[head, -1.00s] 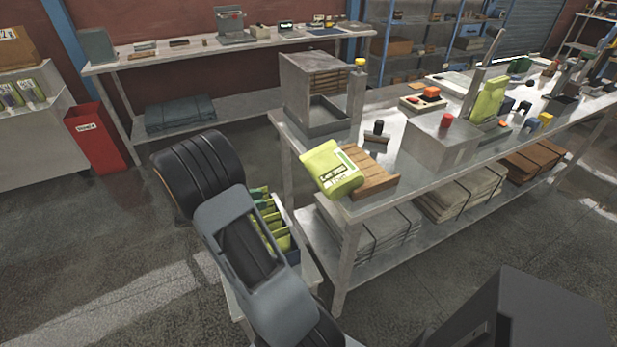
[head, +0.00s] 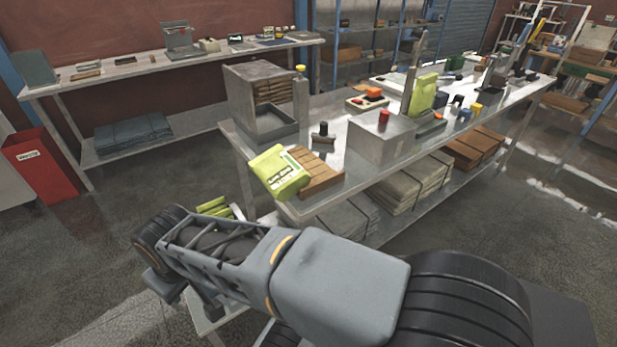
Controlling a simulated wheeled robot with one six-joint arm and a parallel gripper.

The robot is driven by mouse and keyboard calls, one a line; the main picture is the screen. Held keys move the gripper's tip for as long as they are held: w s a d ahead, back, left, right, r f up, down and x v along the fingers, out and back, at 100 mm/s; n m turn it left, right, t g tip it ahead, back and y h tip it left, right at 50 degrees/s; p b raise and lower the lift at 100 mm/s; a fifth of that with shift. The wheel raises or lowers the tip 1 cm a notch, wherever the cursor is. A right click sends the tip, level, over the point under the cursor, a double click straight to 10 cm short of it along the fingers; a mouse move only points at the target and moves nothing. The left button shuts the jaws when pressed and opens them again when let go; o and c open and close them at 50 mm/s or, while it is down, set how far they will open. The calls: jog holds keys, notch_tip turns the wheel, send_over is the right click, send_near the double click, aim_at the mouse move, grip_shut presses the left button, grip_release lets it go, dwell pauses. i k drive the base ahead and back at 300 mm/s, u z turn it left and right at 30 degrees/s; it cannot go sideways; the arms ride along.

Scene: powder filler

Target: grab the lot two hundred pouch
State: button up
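A lime-green pouch (head: 278,172) with a white printed label lies at the near left corner of the metal workbench (head: 325,195). It leans tilted on a brown slatted wooden block (head: 318,176). The print on its label is too small to read surely. A second green pouch (head: 424,93) stands upright further back, at a device on the bench. More green pouches (head: 214,207) show partly behind my arm, below bench height. My arm stretches across the lower picture, in front of the bench and apart from the leaning pouch. I cannot make out my gripper's fingers.
A grey box with a red button (head: 380,138) stands right of the wooden block. A grey cabinet with an open tray (head: 262,95) stands behind the pouch. A red bin (head: 42,165) is at the left. The floor between bin and bench is clear.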

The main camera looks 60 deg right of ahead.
aim_at(282, 175)
jog(key=z, duration=0.4)
jog(key=k, duration=0.9)
jog(key=z, duration=0.55)
jog(key=i, duration=1.15)
jog(key=z, duration=0.15)
